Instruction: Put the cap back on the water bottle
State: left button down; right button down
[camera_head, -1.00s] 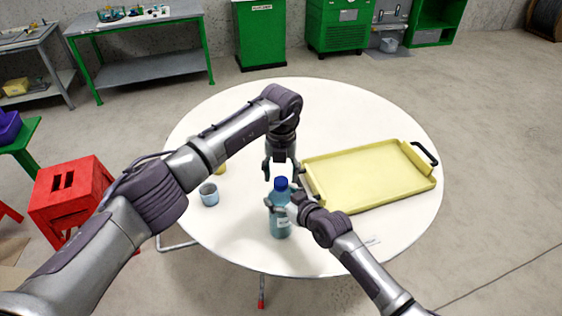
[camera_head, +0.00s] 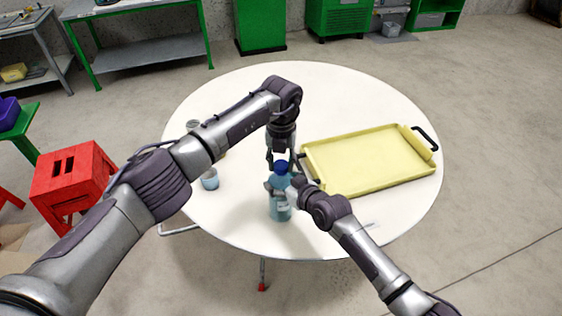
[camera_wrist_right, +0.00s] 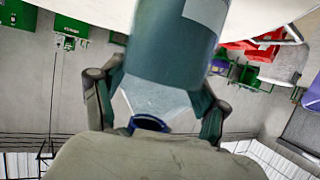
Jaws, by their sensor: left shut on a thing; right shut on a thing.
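The water bottle (camera_head: 280,208), translucent blue-teal with a pale label, stands upright on the white round table, near its front. The blue cap (camera_head: 281,167) is at the bottle's mouth. Whether it is threaded on cannot be seen. My left gripper (camera_head: 281,161) points down from above, its fingers shut on the cap's sides. My right gripper (camera_head: 280,187) comes in from the right and is shut around the bottle's upper part. In the right wrist view the bottle (camera_wrist_right: 175,45) appears inverted between the fingers of this gripper (camera_wrist_right: 155,105), with dark blue at its neck.
A yellow tray (camera_head: 330,186) with dark handles lies right of the bottle, close to my right gripper. A small light-blue cup (camera_head: 210,180) stands left of the bottle. The table (camera_head: 375,95) is clear at the back. A red stool (camera_head: 70,180) stands on the floor left.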

pick_arm(q)
jog(key=m, duration=0.5)
jog(key=c, duration=0.7)
grip_release()
notch_tip(320, 180, up, 4)
jog(key=shift+r, duration=0.2)
jog(key=shift+c, duration=0.3)
notch_tip(320, 180, up, 4)
jog(key=shift+f+n, duration=0.15)
jog(key=shift+n, duration=0.15)
